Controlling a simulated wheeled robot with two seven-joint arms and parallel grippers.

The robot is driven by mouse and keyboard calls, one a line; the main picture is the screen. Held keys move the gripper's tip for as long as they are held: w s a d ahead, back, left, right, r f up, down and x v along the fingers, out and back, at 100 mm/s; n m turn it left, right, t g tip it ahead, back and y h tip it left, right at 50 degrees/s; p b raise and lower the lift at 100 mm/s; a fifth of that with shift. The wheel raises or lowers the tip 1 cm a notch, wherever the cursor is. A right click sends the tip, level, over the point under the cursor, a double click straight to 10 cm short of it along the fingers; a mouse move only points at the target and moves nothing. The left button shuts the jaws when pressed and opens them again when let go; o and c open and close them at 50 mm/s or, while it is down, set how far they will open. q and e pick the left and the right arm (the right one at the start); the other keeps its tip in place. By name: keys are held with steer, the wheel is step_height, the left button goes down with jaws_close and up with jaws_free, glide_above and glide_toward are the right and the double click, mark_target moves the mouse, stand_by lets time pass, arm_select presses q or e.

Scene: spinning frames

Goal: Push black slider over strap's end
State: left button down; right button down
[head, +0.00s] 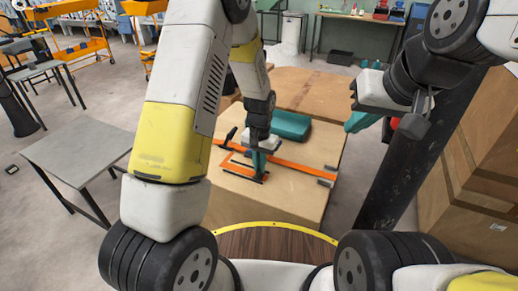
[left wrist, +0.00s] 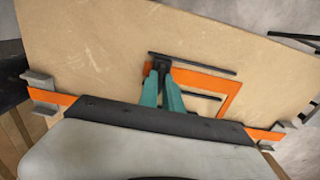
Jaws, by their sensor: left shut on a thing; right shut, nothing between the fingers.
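A long orange strap (head: 300,166) lies across the wooden worktop, with a grey clamp (left wrist: 285,128) near its right end and another (left wrist: 40,80) near its left. My left gripper (head: 259,172) points down at this piece. In the left wrist view its teal fingers (left wrist: 161,88) close on a small dark part, likely the black slider (left wrist: 161,66); the fingers hide much of it. My right gripper (head: 358,122) is shut and empty, raised to the right of the worktop.
A teal case (head: 291,125) lies on the worktop (head: 300,200) behind the strap. A grey side table (head: 80,150) stands to the left. Cardboard boxes (head: 480,160) and a black post (head: 410,165) stand to the right.

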arm_select(q)
steer(key=shift+d, duration=0.25)
steer(key=c, duration=1.5)
jaws_free()
steer(key=shift+d, duration=0.1)
steer(key=shift+r, duration=0.3)
step_height(320, 180, up, 7)
steer(key=shift+r, duration=0.15)
